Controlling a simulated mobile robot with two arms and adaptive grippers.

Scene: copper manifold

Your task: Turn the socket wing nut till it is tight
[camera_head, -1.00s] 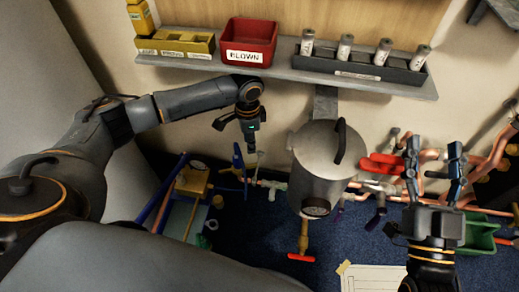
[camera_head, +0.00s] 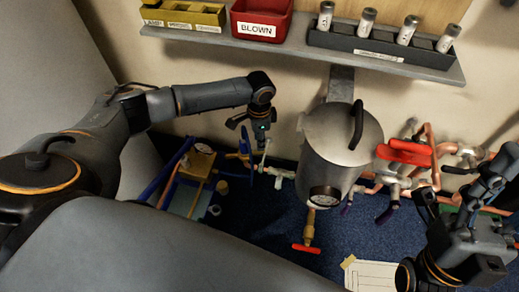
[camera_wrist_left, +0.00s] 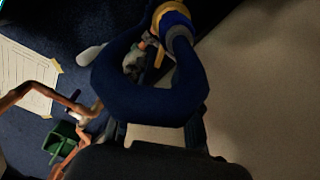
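My left gripper (camera_head: 262,137) points down beside the blue handle-like part (camera_head: 243,151) and the white fittings (camera_head: 280,175). In the left wrist view, a large dark blue loop-shaped part (camera_wrist_left: 150,105) fills the space in front of the gripper, with dark finger parts at both sides of its lower end. Whether they grip it cannot be told. I cannot say for sure which part is the socket wing nut. My right gripper (camera_head: 458,200) is at the right, fingers apart and empty, below the red handle (camera_head: 404,152).
A grey metal pot (camera_head: 340,150) with a gauge hangs right of my left gripper. Copper pipes (camera_head: 432,145) run at the right. A shelf (camera_head: 300,55) with a red "BLOWN" bin (camera_head: 262,20) is above. A paper sheet (camera_head: 370,275) lies on the blue floor.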

